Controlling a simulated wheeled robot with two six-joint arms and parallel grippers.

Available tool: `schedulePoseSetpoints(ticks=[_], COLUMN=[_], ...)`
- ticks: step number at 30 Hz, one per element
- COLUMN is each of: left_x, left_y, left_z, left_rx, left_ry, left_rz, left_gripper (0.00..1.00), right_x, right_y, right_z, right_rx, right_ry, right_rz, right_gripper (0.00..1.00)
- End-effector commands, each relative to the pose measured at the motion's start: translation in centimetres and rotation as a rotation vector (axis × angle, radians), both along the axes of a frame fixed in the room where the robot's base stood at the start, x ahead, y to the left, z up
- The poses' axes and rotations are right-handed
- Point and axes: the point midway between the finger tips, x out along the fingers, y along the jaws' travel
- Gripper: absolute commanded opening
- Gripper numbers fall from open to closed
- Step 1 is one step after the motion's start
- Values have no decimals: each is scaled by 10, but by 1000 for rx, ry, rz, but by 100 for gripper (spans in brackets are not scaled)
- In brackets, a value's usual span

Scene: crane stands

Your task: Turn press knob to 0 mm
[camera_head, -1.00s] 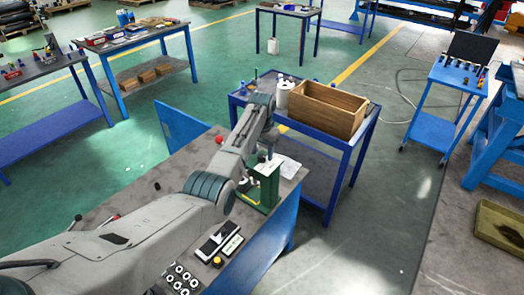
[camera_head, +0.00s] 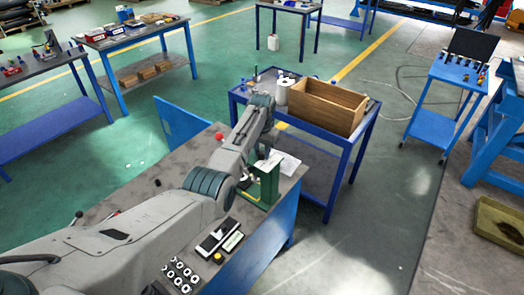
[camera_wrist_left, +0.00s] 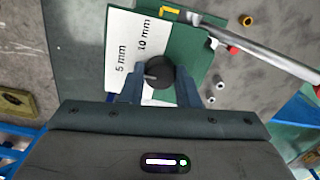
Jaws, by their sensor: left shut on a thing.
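The green press (camera_head: 267,184) stands on the workbench under my left wrist in the head view. In the left wrist view its black round knob (camera_wrist_left: 159,72) sits between the two fingers of my left gripper (camera_wrist_left: 160,84), which is shut on it. A light pointer on the knob faces left, toward the lower left of the white scale plate (camera_wrist_left: 122,58). The plate shows the marks "5 mm" and "10 mm"; a 0 mm mark is not visible. In the head view my wrist hides the knob. My right gripper is not in view.
On the bench are a caliper case (camera_head: 217,236) and a tray of round parts (camera_head: 180,274). A blue table with a wooden box (camera_head: 325,106) stands behind.

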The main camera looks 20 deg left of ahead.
Motion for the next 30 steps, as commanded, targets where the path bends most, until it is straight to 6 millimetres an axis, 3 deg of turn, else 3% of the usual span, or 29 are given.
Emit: schedulePoseSetpoints(ticks=[8, 30], left_x=[1, 1], left_y=[0, 0], left_z=[3, 3], left_rx=[0, 0], left_ry=[-1, -3], left_rz=[153, 813], left_gripper=[6, 6], right_x=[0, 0], right_y=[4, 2], right_z=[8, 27], right_rx=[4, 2], right_ry=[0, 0], right_rz=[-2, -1], right_gripper=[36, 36])
